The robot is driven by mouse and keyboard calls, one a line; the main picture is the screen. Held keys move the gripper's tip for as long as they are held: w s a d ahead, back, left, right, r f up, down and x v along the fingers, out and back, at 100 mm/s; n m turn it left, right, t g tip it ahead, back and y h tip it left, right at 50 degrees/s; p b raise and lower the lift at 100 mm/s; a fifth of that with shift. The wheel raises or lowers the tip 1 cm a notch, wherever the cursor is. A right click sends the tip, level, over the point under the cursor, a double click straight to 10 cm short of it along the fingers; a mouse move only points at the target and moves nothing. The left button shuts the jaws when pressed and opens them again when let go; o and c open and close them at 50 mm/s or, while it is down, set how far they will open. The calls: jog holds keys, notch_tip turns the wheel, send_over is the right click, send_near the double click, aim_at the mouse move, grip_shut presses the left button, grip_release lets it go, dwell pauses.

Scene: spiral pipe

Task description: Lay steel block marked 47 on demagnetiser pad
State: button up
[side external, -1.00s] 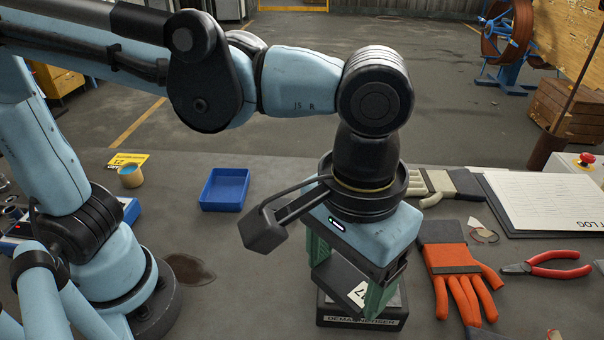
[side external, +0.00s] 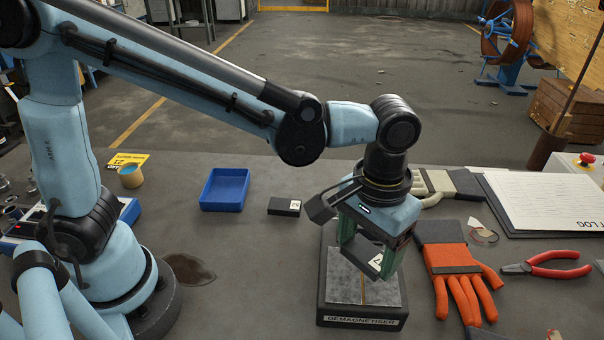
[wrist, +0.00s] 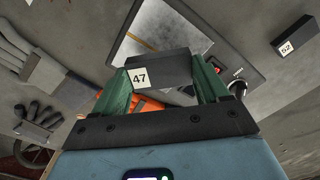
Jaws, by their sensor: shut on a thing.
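My gripper (side external: 367,250) has its green fingers shut on the dark steel block (side external: 372,264), which sits level between them. The wrist view shows the block (wrist: 165,70) with its white 47 label facing the camera. The demagnetiser pad (side external: 336,272) is a black box with a grey plate and a lettered front. The block is held in the air, overlapping the right rear of the plate in the side view. The pad's plate (wrist: 160,25) lies beyond the block in the wrist view. The block hides part of the pad.
A second dark block marked 52 (side external: 284,206) lies behind and left of the pad; it also shows in the wrist view (wrist: 295,38). A blue tray (side external: 225,189) is further left.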

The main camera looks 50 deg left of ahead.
aim_at(367, 253)
jog(key=shift+f, duration=1.7)
jog(key=shift+f, duration=0.1)
jog(key=o, duration=1.4)
notch_tip(367, 253, up, 12)
jog(key=shift+f, duration=0.15)
jog(key=a+f+t, duration=0.1)
jog(key=a+t, duration=0.1)
jog(key=a, duration=0.5)
jog(key=s+a+f+t, duration=0.1)
jog(key=a+f+t, duration=0.1)
jog(key=a, duration=0.5)
jog(key=a+f+t, duration=0.1)
jog(key=a+t, duration=0.2)
jog(key=a, duration=0.4)
jog(key=shift+s+a+f, duration=0.25)
jog(key=shift+s+a, duration=0.05)
jog(key=shift+s, duration=0.1)
